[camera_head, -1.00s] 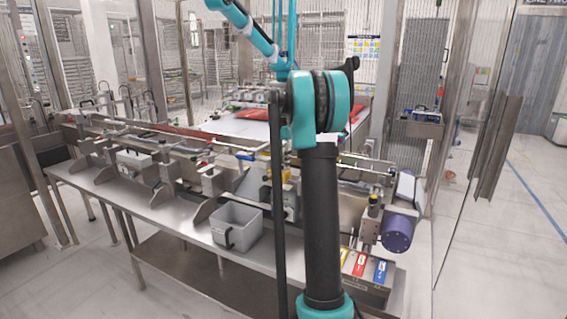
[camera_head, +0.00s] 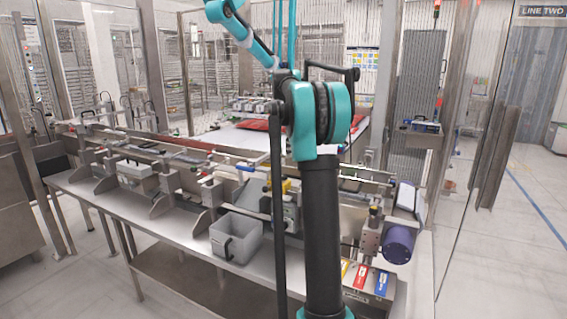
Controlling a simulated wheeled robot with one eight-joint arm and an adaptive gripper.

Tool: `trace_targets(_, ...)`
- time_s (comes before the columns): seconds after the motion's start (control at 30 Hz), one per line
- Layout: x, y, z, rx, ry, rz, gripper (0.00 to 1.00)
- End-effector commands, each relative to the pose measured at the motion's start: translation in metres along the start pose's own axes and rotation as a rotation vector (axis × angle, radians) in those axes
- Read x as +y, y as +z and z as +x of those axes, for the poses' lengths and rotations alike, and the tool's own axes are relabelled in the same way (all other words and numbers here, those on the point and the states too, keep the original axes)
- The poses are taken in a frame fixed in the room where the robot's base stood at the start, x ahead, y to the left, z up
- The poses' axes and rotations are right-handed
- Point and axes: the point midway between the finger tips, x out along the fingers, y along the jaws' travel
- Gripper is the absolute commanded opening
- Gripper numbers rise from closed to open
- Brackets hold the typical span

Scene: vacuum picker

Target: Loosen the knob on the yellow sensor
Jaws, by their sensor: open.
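A small yellow part (camera_head: 287,185), which looks like the yellow sensor, shows on the conveyor line just left of my arm. My black arm link passes close in front of it and may hide part of it. Its knob is too small and covered to make out. My arm, with teal and black joints, stands upright in the middle of the view. My gripper cannot be made out in this view.
A grey bin (camera_head: 236,238) stands on the steel bench (camera_head: 180,232) left of my arm. A purple motor (camera_head: 398,243) and red and blue tags (camera_head: 370,282) sit to the right. A clear guard panel and posts stand at the right. Floor is open at far right.

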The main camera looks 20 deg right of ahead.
Motion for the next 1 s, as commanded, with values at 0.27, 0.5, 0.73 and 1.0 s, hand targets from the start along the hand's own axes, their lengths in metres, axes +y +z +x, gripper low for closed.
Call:
trace_targets(0.27, 0.000, 0.000, -0.023, 0.000, 0.000, 0.000, 0.47)
trace_targets(0.5, 0.000, 0.000, -0.023, 0.000, 0.000, 0.000, 0.47)
trace_targets(0.73, -0.001, -0.002, -0.022, -0.001, 0.002, 0.011, 0.47)
trace_targets(1.0, -0.034, -0.047, 0.027, -0.018, 0.070, 0.347, 0.47)
